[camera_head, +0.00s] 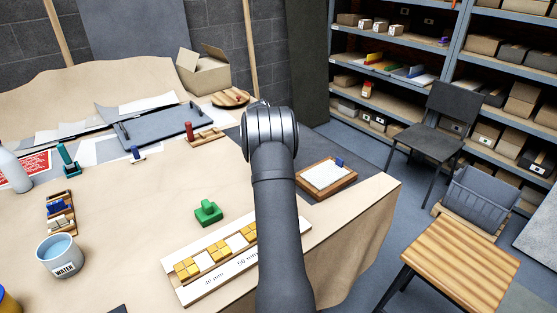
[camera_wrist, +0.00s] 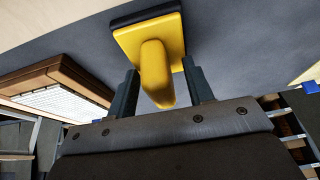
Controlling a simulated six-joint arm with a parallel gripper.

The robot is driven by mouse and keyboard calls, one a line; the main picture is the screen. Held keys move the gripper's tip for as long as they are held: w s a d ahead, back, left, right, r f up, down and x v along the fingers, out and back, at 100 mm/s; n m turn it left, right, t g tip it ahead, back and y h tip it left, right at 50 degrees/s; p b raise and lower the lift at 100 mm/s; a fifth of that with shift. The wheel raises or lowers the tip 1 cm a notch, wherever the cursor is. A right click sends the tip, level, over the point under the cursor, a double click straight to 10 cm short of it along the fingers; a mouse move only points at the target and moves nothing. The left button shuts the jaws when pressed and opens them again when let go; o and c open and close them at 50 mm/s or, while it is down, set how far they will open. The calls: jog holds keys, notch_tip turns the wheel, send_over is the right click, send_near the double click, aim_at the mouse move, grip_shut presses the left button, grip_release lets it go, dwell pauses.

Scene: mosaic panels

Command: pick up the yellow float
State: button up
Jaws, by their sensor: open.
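The yellow float (camera_wrist: 150,35) shows at the top middle of the wrist view, with a yellow plate, a rounded yellow handle and a dark layer at its far edge. My gripper (camera_wrist: 160,66) is open, one dark finger on each side of the handle. The handle appears between the fingers, with gaps visible on both sides. I cannot tell how deep it sits between them. In the head view my arm covers the middle of the table, and neither the float nor the fingers can be seen.
A wooden-framed tray with a white surface (camera_head: 327,175) lies right of my arm, near the table edge. A green block (camera_head: 208,212) and a long board with yellow and white tiles (camera_head: 206,261) lie left of it. A water cup (camera_head: 60,257) stands front left.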

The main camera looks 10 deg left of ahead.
grip_shut()
jog(key=shift+r, duration=0.1)
jog(key=shift+r, duration=0.1)
